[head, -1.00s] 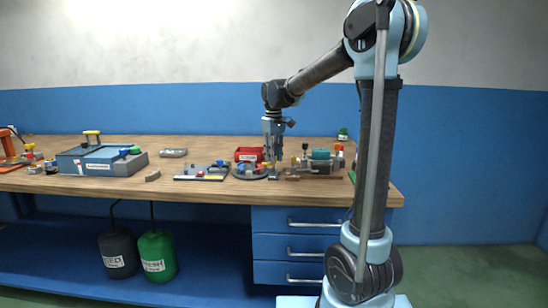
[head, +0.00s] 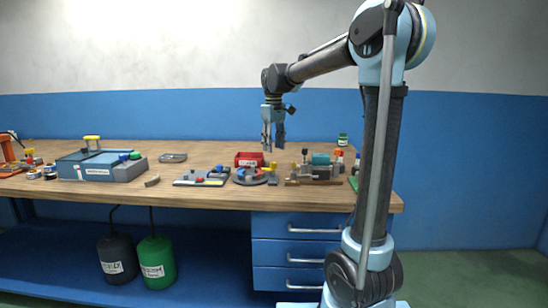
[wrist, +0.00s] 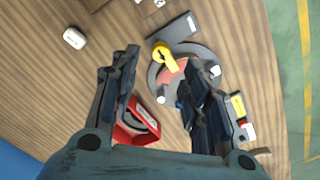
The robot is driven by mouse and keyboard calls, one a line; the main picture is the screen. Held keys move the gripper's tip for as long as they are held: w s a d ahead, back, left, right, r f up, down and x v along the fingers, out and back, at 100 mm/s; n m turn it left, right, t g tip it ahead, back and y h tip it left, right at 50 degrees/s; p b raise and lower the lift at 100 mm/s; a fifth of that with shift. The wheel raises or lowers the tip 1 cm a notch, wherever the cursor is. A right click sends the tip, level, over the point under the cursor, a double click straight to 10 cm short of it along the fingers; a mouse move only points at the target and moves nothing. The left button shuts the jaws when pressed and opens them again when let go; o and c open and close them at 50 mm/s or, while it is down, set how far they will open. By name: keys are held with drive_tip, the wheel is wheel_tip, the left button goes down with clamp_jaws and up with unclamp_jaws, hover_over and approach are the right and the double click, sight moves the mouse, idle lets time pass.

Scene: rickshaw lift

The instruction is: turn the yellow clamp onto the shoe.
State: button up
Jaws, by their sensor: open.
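The yellow clamp (wrist: 167,58) shows in the wrist view as a short lever with a round end, lying over a round grey fixture (wrist: 156,88). A pinkish-red piece lies on the fixture beside the clamp; I cannot tell for certain which part is the shoe. In the head view the yellow clamp (head: 272,169) stands at the right side of the round fixture (head: 243,180). My gripper (head: 273,144) is above the fixture, pointing down, apart from the clamp. In the wrist view my gripper (wrist: 165,68) is open and empty, its fingers spread either side of the clamp.
A red bin (head: 250,159) stands behind the fixture. A flat plate with small parts (head: 201,178) lies left, and a machine with a teal cylinder (head: 320,161) stands close on the right. A blue-grey box (head: 95,166) is farther left.

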drive_tip(key=shift+r, duration=2.55)
drive_tip(key=s+d+f+m+t, duration=0.1)
drive_tip(key=s+d+f+m, duration=0.2)
drive_tip(key=s+d+f, duration=0.75)
drive_tip(key=s+d+f+m+t, duration=0.1)
drive_tip(key=s+d+f+m, duration=0.2)
drive_tip(key=s+d+f, duration=0.8)
drive_tip(key=s+f+m, duration=0.2)
drive_tip(key=s+f, duration=0.4)
drive_tip(key=s, duration=0.4)
drive_tip(key=shift+s+f, duration=0.3)
